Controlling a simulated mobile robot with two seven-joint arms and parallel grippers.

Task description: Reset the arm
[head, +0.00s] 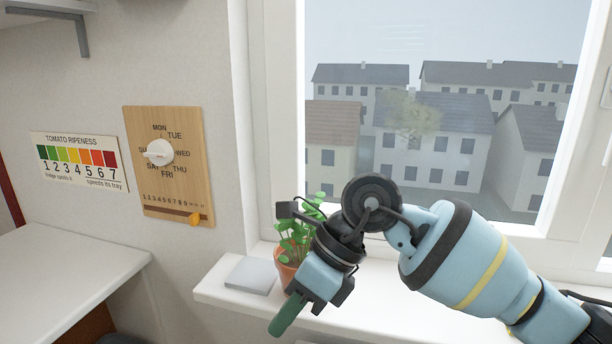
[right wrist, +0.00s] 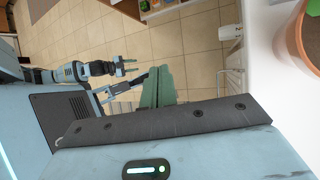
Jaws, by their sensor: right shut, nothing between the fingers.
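My right arm comes in from the right in the head view, bent in front of the window. My right gripper (head: 276,330) points down and to the left, with its green fingers together and empty. The right wrist view also shows these shut green fingers (right wrist: 162,72) above the tiled floor. My left gripper (right wrist: 128,67) is small in the right wrist view, at the end of my left arm; its opening is too small to judge. The left arm is not in the head view.
A potted plant (head: 287,272) stands on the white windowsill (head: 222,292), partly behind my right gripper. A grey square (head: 250,275) lies left of it. A wooden dial board (head: 181,190) and a ripeness chart (head: 80,160) hang on the wall. A white counter (head: 60,280) is at left.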

